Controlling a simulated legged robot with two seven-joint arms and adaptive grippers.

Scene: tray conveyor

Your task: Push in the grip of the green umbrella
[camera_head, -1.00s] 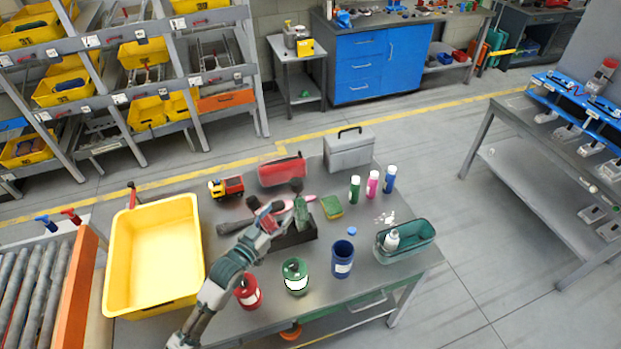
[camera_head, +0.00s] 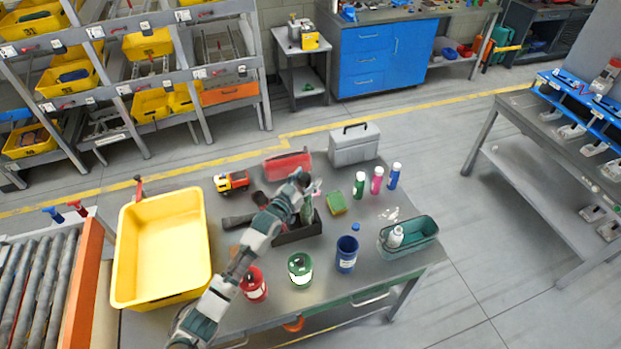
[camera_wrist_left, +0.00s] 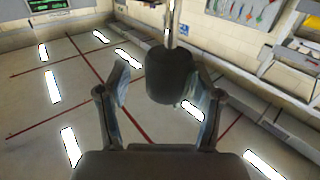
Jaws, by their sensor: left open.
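The green umbrella (camera_head: 306,212) stands in a dark open box (camera_head: 290,237) on the metal table, partly covered by my left arm in the head view. In the left wrist view a dark cylindrical grip (camera_wrist_left: 169,76) on a thin metal shaft (camera_wrist_left: 171,25) appears between my left gripper's fingers. My left gripper (camera_head: 302,180) is at the umbrella's upper end; in the wrist view its two fingers (camera_wrist_left: 160,95) are spread on either side of the grip, with a visible gap on the left. Contact on the right cannot be told. My right gripper is not in view.
A yellow bin (camera_head: 119,255) stands at the table's left. A red can (camera_head: 253,286), green can (camera_head: 300,270) and blue cup (camera_head: 346,256) stand in front of the box. A sponge (camera_head: 336,204), grey toolbox (camera_head: 354,148), bottles (camera_head: 376,181) and teal basket (camera_head: 425,228) are to the right.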

